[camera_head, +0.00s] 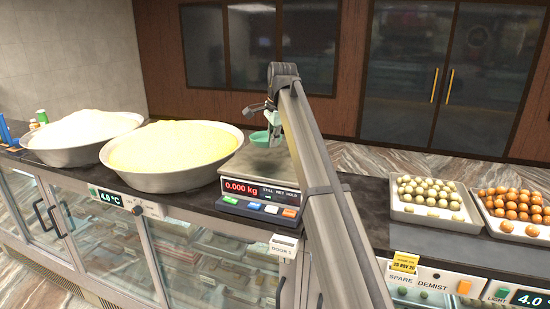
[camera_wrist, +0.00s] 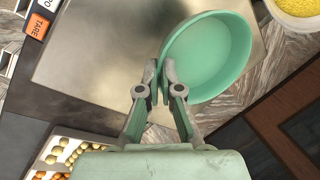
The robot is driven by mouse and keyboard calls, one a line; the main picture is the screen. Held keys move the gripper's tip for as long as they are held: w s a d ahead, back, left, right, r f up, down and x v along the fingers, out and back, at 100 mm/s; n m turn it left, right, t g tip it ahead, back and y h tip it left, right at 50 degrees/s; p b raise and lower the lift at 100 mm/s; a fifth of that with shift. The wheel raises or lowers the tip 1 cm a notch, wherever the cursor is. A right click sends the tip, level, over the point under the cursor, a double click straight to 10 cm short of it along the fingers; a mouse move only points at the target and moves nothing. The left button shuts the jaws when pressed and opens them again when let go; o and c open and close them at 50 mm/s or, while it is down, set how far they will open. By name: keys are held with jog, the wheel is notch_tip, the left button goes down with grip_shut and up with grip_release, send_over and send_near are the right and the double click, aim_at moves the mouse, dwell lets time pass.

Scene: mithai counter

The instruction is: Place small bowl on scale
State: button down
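The small green bowl (camera_wrist: 212,55) fills the upper middle of the wrist view, and it also shows small in the head view (camera_head: 260,138). My gripper (camera_wrist: 161,72) has its two fingertips close together on either side of the bowl's rim, shut on it. The bowl looks empty and appears held above the rear part of the scale. The scale (camera_head: 246,170) has a flat metal plate, which shows bare in the wrist view (camera_wrist: 95,60). Its display reads 0.000 kg. In the head view my arm partly hides the gripper and the scale's right side.
Two large metal bowls, one of yellow (camera_head: 175,145) and one of white sweets (camera_head: 80,132), stand left of the scale. Trays of pale (camera_head: 410,212) and orange sweets (camera_head: 520,230) stand to the right. Dark counter shows between the scale and trays.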

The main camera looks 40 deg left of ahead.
aim_at(272, 163)
notch_tip(272, 163, down, 6)
jog(key=shift+r+b, duration=0.2)
jog(key=shift+b, duration=0.8)
jog(key=shift+r, duration=0.1)
jog(key=c, duration=1.3)
grip_release()
jog(key=b+v, duration=0.4)
jog(key=v, duration=0.8)
